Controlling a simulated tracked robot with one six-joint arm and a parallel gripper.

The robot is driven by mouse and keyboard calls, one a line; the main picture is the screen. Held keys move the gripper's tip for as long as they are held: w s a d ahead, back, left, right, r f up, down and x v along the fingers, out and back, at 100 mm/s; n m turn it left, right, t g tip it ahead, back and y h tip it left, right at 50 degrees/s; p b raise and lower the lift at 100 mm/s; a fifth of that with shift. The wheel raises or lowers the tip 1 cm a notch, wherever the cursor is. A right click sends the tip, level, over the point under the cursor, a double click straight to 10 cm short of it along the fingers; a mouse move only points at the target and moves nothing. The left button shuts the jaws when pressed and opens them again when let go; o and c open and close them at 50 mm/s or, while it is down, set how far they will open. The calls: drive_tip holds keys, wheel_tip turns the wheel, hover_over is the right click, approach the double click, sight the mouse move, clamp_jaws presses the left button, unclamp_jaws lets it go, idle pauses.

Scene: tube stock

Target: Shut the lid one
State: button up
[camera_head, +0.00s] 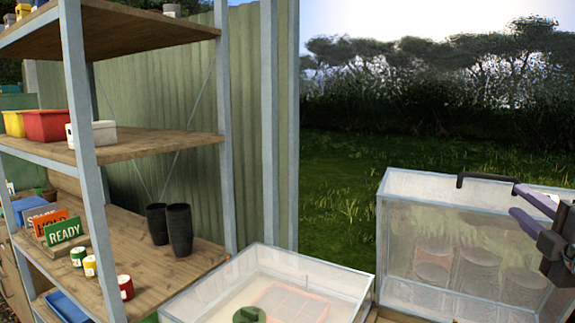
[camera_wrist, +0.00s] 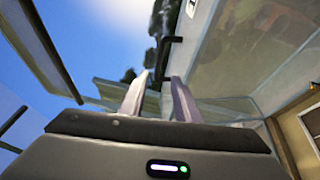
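A clear-walled box-like cover or case (camera_head: 400,240) stands at the right of the head view, with a dark bar handle (camera_head: 487,178) on its upper edge. Several round shapes show blurred through its wall. I cannot tell for sure whether this is a raised lid or a whole box. My gripper (camera_head: 515,200) is at its right, fingertips near the handle's right end. In the wrist view, my gripper (camera_wrist: 157,80) has its two fingers apart with nothing visible held between them. A dark bar, probably the handle (camera_wrist: 168,42), shows just beyond the fingertips; contact is not visible.
A low clear-walled tray (camera_head: 188,300) with a green item (camera_head: 248,314) inside stands left of the case. A metal-framed shelf unit (camera_head: 150,145) with bins, signs, small pots and two black pots (camera_head: 179,230) fills the left. Grass and hedge lie behind.

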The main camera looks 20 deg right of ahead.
sight(487, 179)
drive_tip(key=shift+w, duration=0.15)
drive_tip(key=x, duration=1.3)
drive_tip(key=shift+w+d, duration=0.15)
drive_tip(key=shift+w, duration=0.15)
clamp_jaws()
idle(0.6)
